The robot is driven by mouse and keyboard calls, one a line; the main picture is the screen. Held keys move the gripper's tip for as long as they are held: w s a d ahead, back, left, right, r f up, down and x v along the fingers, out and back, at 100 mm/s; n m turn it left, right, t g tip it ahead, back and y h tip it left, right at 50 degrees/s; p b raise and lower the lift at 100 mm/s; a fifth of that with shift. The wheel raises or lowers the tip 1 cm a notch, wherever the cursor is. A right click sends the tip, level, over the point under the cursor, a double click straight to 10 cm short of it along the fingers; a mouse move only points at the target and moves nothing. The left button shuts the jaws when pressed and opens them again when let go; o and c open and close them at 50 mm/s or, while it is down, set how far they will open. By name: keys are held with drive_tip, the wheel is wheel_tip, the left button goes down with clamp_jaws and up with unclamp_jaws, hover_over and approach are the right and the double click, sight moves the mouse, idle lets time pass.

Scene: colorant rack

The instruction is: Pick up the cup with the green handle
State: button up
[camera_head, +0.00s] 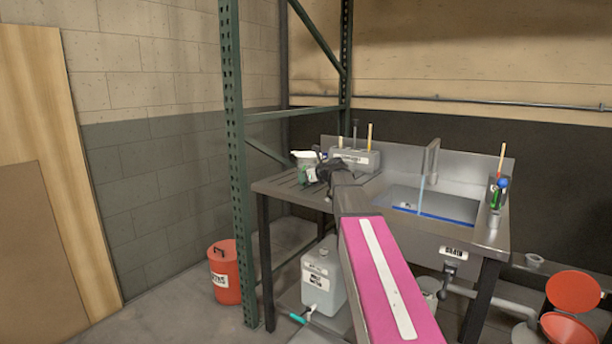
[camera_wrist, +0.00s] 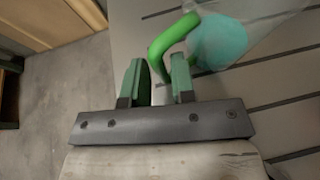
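The cup (camera_wrist: 222,42) is translucent with teal contents and shows at the top right of the wrist view. Its bright green handle (camera_wrist: 160,45) curves toward my gripper (camera_wrist: 158,72). My gripper's two green fingers are apart, with the near bend of the handle at the gap between their tips. I cannot tell whether either finger touches it. In the head view a pale cup (camera_head: 304,156) stands on the left part of the sink bench, and my gripper (camera_head: 318,176) is right beside it, partly hidden by my arm.
The bench's slatted drainboard (camera_head: 280,186) is under the cup. A grey holder box (camera_head: 362,158) stands behind, and the sink basin (camera_head: 425,200) is to the right. A green rack post (camera_head: 237,150) stands at the left, with an orange bucket (camera_head: 224,272) on the floor.

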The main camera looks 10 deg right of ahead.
drive_tip(key=shift+w+a+f, duration=0.2)
drive_tip(key=shift+w+a, duration=0.15)
drive_tip(key=shift+w, duration=0.15)
drive_tip(key=shift+c, duration=0.3)
clamp_jaws()
drive_tip(key=shift+r, duration=0.1)
